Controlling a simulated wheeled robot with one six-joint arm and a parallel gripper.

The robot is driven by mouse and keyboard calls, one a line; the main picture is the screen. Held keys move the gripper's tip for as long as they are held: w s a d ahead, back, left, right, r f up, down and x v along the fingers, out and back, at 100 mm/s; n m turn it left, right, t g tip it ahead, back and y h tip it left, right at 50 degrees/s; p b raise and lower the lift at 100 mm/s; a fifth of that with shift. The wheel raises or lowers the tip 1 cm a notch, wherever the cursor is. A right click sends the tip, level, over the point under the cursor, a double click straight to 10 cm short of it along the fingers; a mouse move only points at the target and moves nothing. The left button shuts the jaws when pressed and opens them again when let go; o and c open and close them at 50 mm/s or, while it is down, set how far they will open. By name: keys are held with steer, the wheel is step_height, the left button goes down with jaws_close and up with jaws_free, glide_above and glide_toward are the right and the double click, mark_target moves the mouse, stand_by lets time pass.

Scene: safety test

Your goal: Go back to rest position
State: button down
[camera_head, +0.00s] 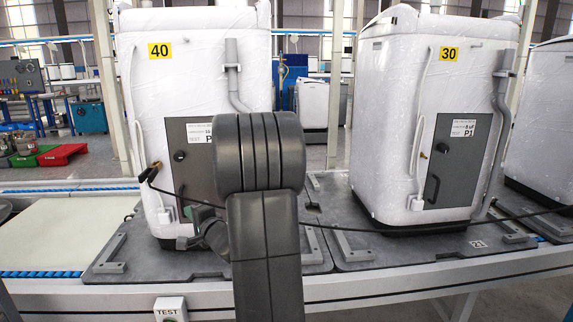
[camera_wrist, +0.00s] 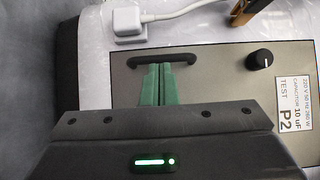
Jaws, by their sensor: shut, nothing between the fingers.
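My gripper (camera_wrist: 157,68) has green fingers that are pressed together and empty. In the wrist view the fingertips overlap the black handle (camera_wrist: 190,57) of a dark grey panel (camera_wrist: 225,80); whether they touch it I cannot tell. The panel has a black knob (camera_wrist: 262,58) and a label reading P2. In the head view my arm (camera_head: 262,200) rises in the centre, and my gripper end (camera_head: 200,225) is low beside the white wrapped machine marked 40 (camera_head: 150,90). My arm hides part of that machine's panel (camera_head: 188,135).
A second wrapped machine, marked 30 (camera_head: 440,90), stands to the right. Both stand on grey pallets (camera_head: 410,245) on a conveyor. A black cable (camera_head: 400,228) runs across in front. A white plug (camera_wrist: 130,30) sits above the panel. A TEST box (camera_head: 170,308) is at the front edge.

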steer(key=v, duration=1.2)
steer(key=s+a+m+g+y+p, duration=0.2)
steer(key=a+m+p, duration=0.2)
steer(key=a+m, duration=0.7)
steer(key=shift+s+m+p, duration=0.3)
steer(key=shift+m+p, duration=0.1)
steer(key=shift+m, duration=0.7)
